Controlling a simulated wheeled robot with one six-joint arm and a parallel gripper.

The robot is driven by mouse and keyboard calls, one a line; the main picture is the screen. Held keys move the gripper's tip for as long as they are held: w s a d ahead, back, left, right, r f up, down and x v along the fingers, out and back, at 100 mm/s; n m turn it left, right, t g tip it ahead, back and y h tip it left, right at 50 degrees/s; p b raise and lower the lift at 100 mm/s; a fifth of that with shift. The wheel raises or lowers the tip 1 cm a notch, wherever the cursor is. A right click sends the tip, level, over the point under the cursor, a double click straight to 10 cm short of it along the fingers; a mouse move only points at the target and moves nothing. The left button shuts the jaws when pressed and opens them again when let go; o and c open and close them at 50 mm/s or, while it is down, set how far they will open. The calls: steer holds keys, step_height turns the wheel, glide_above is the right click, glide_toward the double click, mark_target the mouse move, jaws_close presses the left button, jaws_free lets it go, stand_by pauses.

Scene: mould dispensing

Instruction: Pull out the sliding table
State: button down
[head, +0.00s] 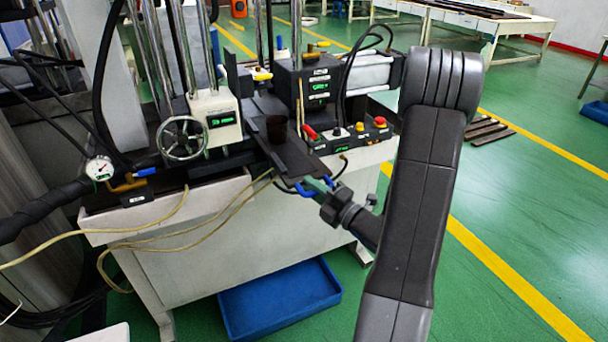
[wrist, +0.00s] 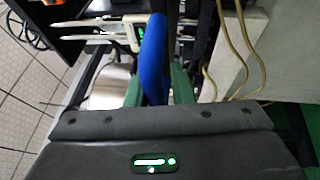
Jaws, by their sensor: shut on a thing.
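The sliding table (head: 303,160) is a dark flat plate. It juts from the machine towards the lower right in the head view, with a dark cup-shaped mould (head: 277,129) standing on its rear part.
The machine carries a handwheel (head: 183,138) on the left and a button box (head: 350,134) on the right. A blue tray (head: 278,300) lies on the floor below. Loose yellowish hoses (head: 215,222) hang across the machine front. Green floor is open to the right.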

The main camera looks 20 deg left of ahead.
steer(key=shift+s+d+r+p, duration=0.15)
steer(key=shift+s+d+r, duration=0.05)
steer(key=shift+s+d, duration=0.75)
steer(key=shift+s+d+r+p, duration=0.15)
steer(key=shift+s+d, duration=0.5)
steer(key=shift+d, duration=0.45)
steer(key=c, duration=1.4)
jaws_free()
steer(key=shift+c, duration=0.2)
steer(key=shift+o, duration=0.2)
steer(key=shift+s+d, duration=0.15)
steer(key=shift+f, duration=0.1)
steer(key=b+v, duration=0.1)
steer(key=v, duration=1.2)
steer(key=shift+d, duration=0.35)
